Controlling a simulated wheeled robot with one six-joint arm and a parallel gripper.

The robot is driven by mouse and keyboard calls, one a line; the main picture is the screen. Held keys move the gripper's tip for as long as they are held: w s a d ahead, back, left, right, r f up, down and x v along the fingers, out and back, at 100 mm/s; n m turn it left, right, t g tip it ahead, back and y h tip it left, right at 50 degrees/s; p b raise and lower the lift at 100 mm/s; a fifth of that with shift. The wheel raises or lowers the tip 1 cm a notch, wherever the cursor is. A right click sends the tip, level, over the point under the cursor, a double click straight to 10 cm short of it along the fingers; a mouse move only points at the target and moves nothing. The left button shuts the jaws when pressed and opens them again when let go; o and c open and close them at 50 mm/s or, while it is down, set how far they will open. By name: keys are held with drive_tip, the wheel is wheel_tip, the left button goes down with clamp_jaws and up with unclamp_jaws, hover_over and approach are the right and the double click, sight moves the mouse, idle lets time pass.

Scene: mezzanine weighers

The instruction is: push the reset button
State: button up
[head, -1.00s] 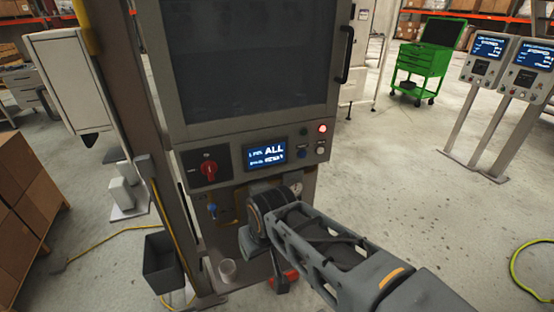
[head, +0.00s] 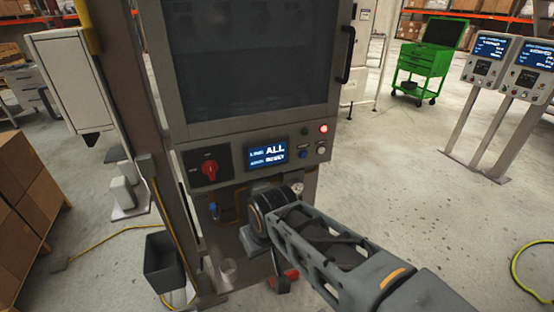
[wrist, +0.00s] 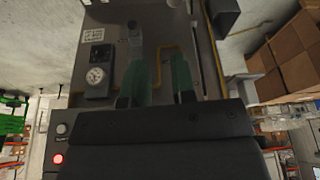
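The control panel (head: 225,163) is on the front of a grey machine. Near its right end is a lit red button or lamp (head: 323,129), with a pale button (head: 321,149) below it and a blue button (head: 303,154) to its left. Labels are too small to read, so I cannot tell which is reset. The wrist view shows the lit red one (wrist: 58,158) and the pale one (wrist: 62,129) at the lower left, apart from my gripper. My gripper (wrist: 158,78) shows two separated greenish fingers with nothing between them. In the head view, my arm hides the fingers.
A red rotary switch (head: 209,169) and a lit screen (head: 267,154) share the panel. A pressure gauge (wrist: 96,75) sits near my fingers in the wrist view. A dark bin (head: 165,265) stands at left. Open floor lies to the right, before a green cart (head: 421,62).

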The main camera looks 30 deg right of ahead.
clamp_jaws()
idle(1.1)
